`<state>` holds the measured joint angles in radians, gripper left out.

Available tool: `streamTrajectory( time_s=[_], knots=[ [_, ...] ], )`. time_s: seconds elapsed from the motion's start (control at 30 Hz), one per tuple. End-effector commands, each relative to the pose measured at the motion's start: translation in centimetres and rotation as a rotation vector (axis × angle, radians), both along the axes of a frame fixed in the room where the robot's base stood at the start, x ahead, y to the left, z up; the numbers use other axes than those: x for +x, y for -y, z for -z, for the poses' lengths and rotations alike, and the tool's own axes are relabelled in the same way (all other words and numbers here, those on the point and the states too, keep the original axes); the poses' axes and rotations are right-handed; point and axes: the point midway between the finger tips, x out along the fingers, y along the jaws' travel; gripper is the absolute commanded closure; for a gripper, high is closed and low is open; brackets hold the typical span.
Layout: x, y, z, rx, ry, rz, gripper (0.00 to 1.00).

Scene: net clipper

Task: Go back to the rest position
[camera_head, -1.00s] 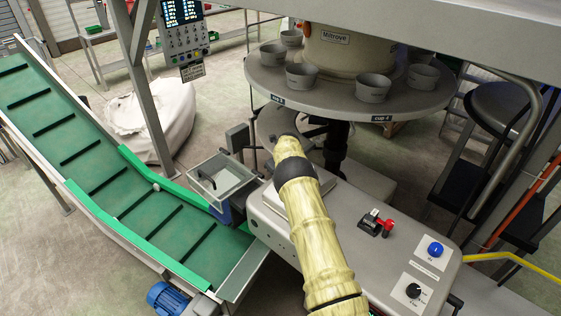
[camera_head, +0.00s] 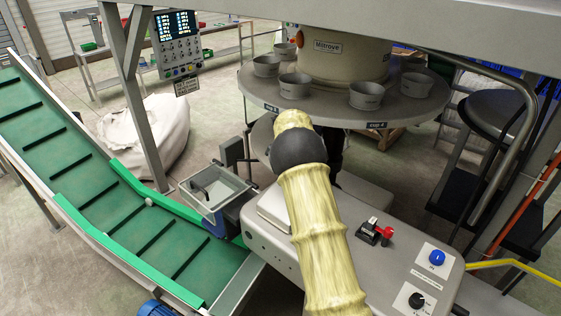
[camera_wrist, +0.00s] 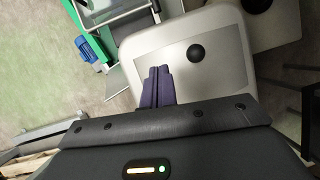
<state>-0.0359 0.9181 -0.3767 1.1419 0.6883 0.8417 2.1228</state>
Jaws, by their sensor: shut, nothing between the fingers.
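My gripper (camera_wrist: 158,72) shows in the wrist view as two dark purple fingers pressed together, shut and empty. The fingers point over a light grey machine panel (camera_wrist: 222,57) and appear apart from it; the gap is hard to judge. In the head view my arm, in a pale wood-like sleeve with a black joint, reaches up over the grey machine housing (camera_head: 283,262). My gripper is hidden behind the arm in that view.
A round table with several grey cups (camera_head: 366,93) stands behind the arm. A green conveyor (camera_head: 105,190) lies left, beside a clear-lidded box (camera_head: 214,188). A red switch (camera_head: 385,236), blue button (camera_head: 437,257) and black knob (camera_head: 416,299) are on the housing, right of the arm.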

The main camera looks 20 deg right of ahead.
Motion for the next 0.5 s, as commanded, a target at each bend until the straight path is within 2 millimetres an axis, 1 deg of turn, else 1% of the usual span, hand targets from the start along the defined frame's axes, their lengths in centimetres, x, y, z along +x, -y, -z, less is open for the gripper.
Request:
streamTrajectory(
  time_s=[0.1,0.2,0.5],
  knots=[
    [-0.6,0.2,-1.5,0.001,0.000,0.000,1.00],
    [-0.9,0.4,-2.2,0.001,0.001,0.001,1.00],
    [-1.0,0.6,-2.4,0.000,-0.001,0.004,1.00]
  ],
)
